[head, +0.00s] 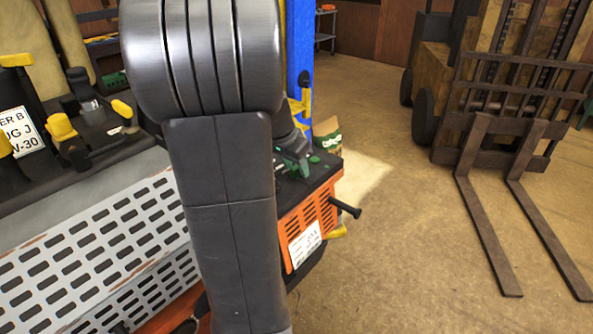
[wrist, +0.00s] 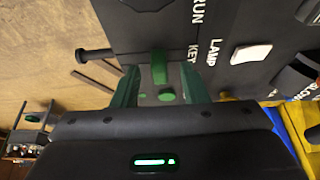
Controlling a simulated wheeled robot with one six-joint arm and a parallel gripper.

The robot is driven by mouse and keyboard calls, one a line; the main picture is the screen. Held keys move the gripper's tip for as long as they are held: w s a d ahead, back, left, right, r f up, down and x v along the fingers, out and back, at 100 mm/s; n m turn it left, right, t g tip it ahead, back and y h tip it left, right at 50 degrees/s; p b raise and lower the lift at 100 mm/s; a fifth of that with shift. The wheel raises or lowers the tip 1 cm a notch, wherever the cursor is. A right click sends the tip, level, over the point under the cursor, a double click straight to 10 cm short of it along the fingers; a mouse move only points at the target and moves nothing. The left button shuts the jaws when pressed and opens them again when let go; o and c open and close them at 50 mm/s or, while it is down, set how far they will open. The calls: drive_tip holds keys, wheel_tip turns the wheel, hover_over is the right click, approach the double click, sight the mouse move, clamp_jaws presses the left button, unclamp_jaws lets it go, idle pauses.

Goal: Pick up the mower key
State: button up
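The green mower key (wrist: 159,67) stands at the dark control panel (wrist: 222,22), beside the printed word KEY, in the wrist view. A smaller green piece (wrist: 166,96) shows just below it. My gripper (wrist: 160,88) is open, with its two green fingers on either side of the key and a gap on both sides. In the head view my gripper (head: 294,163) is over the black top of the orange mower console (head: 306,222), partly hidden by my arm. A small green spot (head: 314,159) shows beside it; I cannot tell whether it is the key.
A white switch (wrist: 251,53) sits by the word LAMP. A black handle (head: 345,208) sticks out of the console. A blue post (head: 299,50) stands behind. A forklift (head: 500,120) with lowered forks is at right, with open floor (head: 400,260) between.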

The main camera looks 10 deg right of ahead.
clamp_jaws()
